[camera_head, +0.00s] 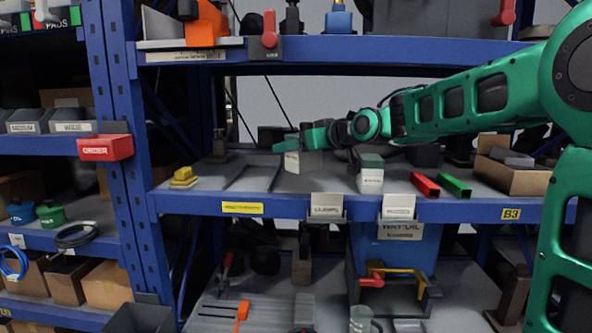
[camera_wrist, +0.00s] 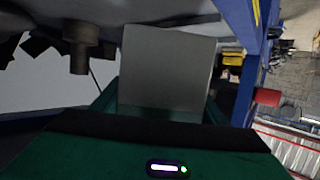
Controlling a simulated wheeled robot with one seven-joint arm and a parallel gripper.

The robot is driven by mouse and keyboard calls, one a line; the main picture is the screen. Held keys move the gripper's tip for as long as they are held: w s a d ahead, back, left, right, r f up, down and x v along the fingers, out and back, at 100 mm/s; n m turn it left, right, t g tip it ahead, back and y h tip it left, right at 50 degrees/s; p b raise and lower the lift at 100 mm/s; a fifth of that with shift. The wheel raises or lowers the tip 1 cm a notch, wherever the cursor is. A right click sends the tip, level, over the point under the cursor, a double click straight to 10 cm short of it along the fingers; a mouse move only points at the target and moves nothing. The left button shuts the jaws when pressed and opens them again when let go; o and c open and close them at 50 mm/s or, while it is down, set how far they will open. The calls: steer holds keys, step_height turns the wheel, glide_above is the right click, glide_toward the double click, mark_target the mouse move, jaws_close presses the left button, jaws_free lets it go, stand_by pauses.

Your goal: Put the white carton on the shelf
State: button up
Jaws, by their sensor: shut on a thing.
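The white carton (camera_head: 293,163) is at my gripper (camera_head: 288,147) over the middle shelf (camera_head: 270,207), left of its centre. My gripper reaches in from the right and is shut on the carton near its top. In the wrist view the carton (camera_wrist: 168,68) shows as a plain grey-looking face between the green fingers of my gripper (camera_wrist: 160,112). I cannot tell whether its underside touches the shelf. The fingers partly hide its upper part.
A white box with a green top (camera_head: 370,178) stands to the right, near red (camera_head: 425,184) and green (camera_head: 454,185) bars. A yellow block (camera_head: 184,178) is at the left. Grey strips lie on the shelf between. The blue upper shelf (camera_head: 340,50) is above my arm.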

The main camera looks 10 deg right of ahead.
mark_target(320, 161)
steer(key=w+d+f, duration=0.2)
steer(key=w, duration=0.1)
steer(key=shift+w+f, duration=0.15)
steer(key=shift+f, duration=2)
steer(key=o, duration=1.2)
steer(key=v, duration=1.2)
